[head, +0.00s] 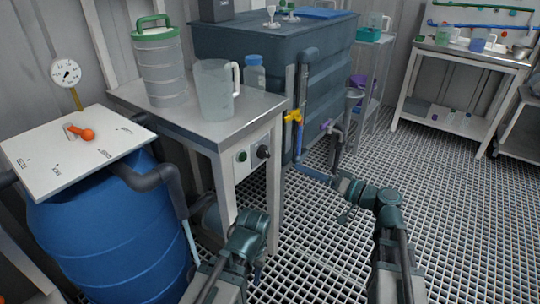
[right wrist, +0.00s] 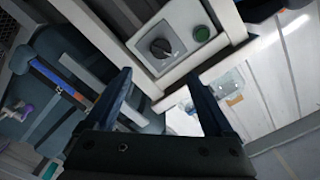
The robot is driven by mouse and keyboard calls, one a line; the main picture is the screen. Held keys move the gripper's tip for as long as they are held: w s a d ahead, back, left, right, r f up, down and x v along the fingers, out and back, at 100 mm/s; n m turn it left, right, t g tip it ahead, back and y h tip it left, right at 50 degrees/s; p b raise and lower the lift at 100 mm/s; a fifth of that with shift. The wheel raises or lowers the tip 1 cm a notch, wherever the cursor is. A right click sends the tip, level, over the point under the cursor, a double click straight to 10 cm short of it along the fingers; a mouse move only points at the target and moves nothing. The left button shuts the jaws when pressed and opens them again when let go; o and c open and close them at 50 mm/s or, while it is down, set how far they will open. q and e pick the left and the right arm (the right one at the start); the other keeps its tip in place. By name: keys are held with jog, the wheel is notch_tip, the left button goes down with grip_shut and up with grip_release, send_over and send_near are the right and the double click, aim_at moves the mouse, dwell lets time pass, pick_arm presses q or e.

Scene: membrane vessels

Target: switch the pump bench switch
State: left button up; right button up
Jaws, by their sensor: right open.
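The pump bench (head: 205,120) is a steel-topped table with a pale switch panel (head: 253,160) on its front side. The panel carries a black rotary switch (head: 263,152) and a round green button (head: 242,156). In the right wrist view the black switch (right wrist: 161,48) and green button (right wrist: 202,33) lie just beyond my fingers. My right gripper (right wrist: 160,78) is open and empty, pointed at the panel and apart from it. In the head view its arm (head: 385,208) reaches in right of the bench. My left arm (head: 247,238) is low before the bench; its fingers cannot be made out.
A clear jug (head: 216,92), a ribbed canister (head: 160,68) and a blue-capped bottle (head: 254,74) stand on the bench. A blue drum (head: 110,230) stands at left. Behind are a dark tank (head: 240,50) and pipes with a yellow valve (head: 293,116). Grating floor is clear at right.

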aim_at(269, 154)
jog(key=x, duration=1.3)
jog(key=shift+w+a+r, duration=0.25)
jog(key=shift+w+r, duration=0.05)
jog(key=shift+r, duration=0.05)
jog(key=c, duration=1.3)
jog(key=shift+c, duration=0.2)
jog(key=shift+m, duration=0.3)
jog(key=m, duration=0.5)
jog(key=shift+f+m, duration=0.1)
jog(key=shift+m, duration=0.2)
jog(key=m, duration=0.5)
jog(key=shift+m, duration=0.3)
